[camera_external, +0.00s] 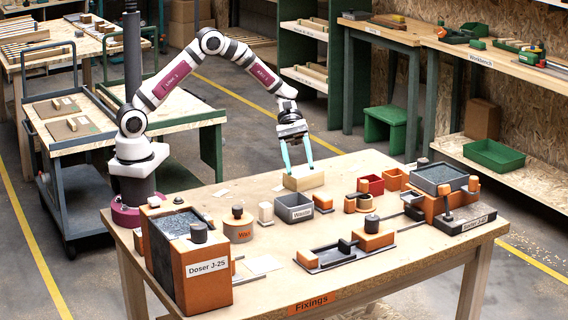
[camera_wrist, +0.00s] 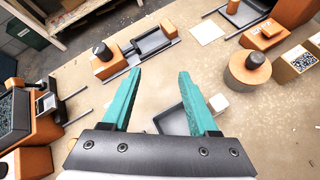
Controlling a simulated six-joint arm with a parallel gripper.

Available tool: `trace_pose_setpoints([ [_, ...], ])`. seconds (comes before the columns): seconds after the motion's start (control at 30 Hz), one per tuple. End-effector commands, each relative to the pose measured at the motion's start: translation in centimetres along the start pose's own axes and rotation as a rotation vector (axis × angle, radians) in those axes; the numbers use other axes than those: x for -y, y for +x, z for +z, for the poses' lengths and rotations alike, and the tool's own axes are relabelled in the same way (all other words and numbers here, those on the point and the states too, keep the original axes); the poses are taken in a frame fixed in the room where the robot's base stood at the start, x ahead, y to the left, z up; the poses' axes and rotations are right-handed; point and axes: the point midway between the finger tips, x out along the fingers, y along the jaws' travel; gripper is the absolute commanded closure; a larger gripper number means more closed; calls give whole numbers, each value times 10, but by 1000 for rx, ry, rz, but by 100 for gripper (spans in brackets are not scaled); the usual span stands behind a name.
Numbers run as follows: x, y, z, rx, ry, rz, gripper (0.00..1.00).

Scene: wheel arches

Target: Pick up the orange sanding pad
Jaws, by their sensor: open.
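Several orange pieces stand on the table, and I cannot tell for sure which is the sanding pad. One is an orange block with a dark knob (camera_external: 373,239) at the end of a dark tray; it shows at upper left in the wrist view (camera_wrist: 104,68). Another is a round orange piece with a dark knob (camera_external: 238,232), at right in the wrist view (camera_wrist: 246,78). A smaller one (camera_external: 323,204) stands beside the grey bin. My gripper (camera_external: 297,166) points down with its teal fingers apart, above a light wooden block (camera_external: 304,182). Nothing shows between the fingers (camera_wrist: 156,72).
A grey bin (camera_external: 294,213) stands just in front of the wooden block. A tall orange doser box (camera_external: 205,266) fills the front left. A low dark tray (camera_external: 328,259) lies at the front. An orange machine (camera_external: 443,207) stands at the right. The table's back left is mostly clear.

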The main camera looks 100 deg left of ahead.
Motion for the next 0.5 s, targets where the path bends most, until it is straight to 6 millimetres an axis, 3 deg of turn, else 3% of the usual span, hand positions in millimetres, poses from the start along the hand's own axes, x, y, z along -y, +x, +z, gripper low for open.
trace_pose_setpoints([
  [0.03, -17, -2, -37, 45, -156, 98, 40],
  [0.13, -40, -10, -89, 126, -381, 252, 40],
  [0.27, -48, -15, -118, 174, -495, 332, 40],
  [0.5, -36, 11, -152, 177, -502, 333, 40],
])
